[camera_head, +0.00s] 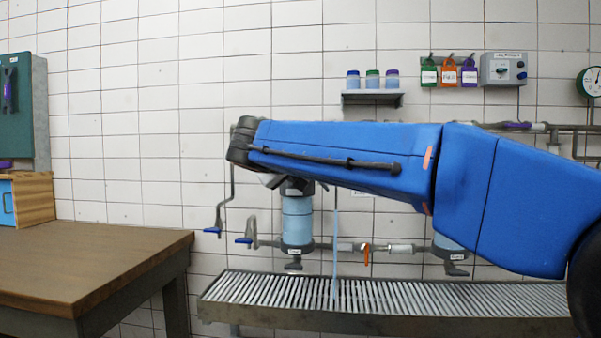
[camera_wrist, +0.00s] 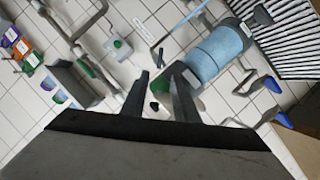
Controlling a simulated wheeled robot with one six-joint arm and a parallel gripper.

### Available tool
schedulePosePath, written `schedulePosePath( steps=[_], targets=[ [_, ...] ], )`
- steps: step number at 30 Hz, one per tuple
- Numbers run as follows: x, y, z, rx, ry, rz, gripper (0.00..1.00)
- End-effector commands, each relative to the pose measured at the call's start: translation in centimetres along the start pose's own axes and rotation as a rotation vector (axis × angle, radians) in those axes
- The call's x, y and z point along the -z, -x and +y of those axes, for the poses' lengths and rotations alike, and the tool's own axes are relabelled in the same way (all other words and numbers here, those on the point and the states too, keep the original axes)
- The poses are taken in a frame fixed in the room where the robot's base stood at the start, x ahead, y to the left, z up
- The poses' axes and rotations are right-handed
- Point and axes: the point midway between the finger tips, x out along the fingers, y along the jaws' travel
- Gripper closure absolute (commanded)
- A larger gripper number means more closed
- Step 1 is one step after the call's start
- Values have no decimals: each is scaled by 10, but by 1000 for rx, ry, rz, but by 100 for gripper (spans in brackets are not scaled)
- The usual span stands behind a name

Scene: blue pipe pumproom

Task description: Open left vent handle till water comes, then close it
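My gripper (camera_wrist: 160,82) is open in the wrist view, with a clear gap between its two dark fingers. The right finger is close to the dark and green top fitting (camera_wrist: 190,78) of the left blue pump (camera_wrist: 220,52); I cannot tell if they touch. A small black piece (camera_wrist: 154,106) shows between the fingers; I cannot tell if it is the left vent handle. A thin pale-blue stream (camera_head: 335,235), which looks like water, falls beside the left pump (camera_head: 297,222) to the drain grate (camera_head: 365,294). My arm hides the vent in the head view.
A second pump (camera_head: 449,246) stands to the right, with an orange-handled valve (camera_head: 366,253) on the pipe between them. Blue-tipped levers (camera_head: 213,231) hang left of the left pump. A wooden table (camera_head: 90,258) is at the left. A bottle shelf (camera_head: 372,97) is above.

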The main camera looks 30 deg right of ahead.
Motion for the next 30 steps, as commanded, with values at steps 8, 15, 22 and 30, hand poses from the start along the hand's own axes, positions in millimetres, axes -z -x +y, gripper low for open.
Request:
schedulePosePath(
  steps=[8, 15, 22, 30],
  targets=[
    [0, 26, 0, 1, -1, 2, 73],
    [0, 31, 0, 0, -1, 1, 73],
    [0, 31, 0, 0, -1, 0, 73],
    [0, 31, 0, 0, -1, 0, 73]
  ],
)
